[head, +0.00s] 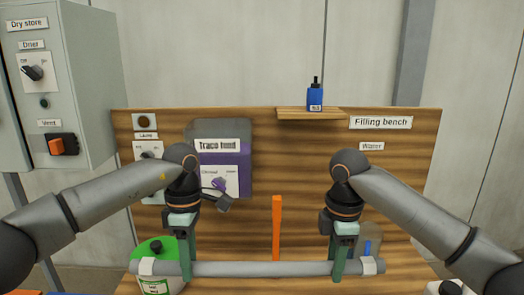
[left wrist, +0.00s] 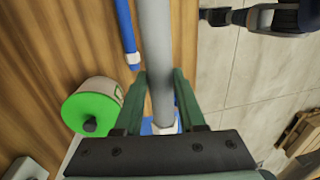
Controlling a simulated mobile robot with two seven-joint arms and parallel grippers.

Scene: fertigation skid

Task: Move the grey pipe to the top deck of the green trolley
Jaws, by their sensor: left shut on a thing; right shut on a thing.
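The grey pipe (head: 260,269) lies level across the head view, with pale bands near both ends. My left gripper (head: 187,270) is shut on the pipe near its left end. My right gripper (head: 339,270) is shut on it near its right end. In the left wrist view the pipe (left wrist: 156,50) runs between the green fingers of my left gripper (left wrist: 160,95). The green trolley is not recognisable in either view.
A wooden filling bench with a back panel (head: 290,180) stands ahead. A green-topped container (head: 157,252) is behind the pipe's left end, and an orange upright bar (head: 276,228) is behind its middle. A blue bottle (head: 315,97) stands on a small shelf. A grey cabinet (head: 85,90) is at left.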

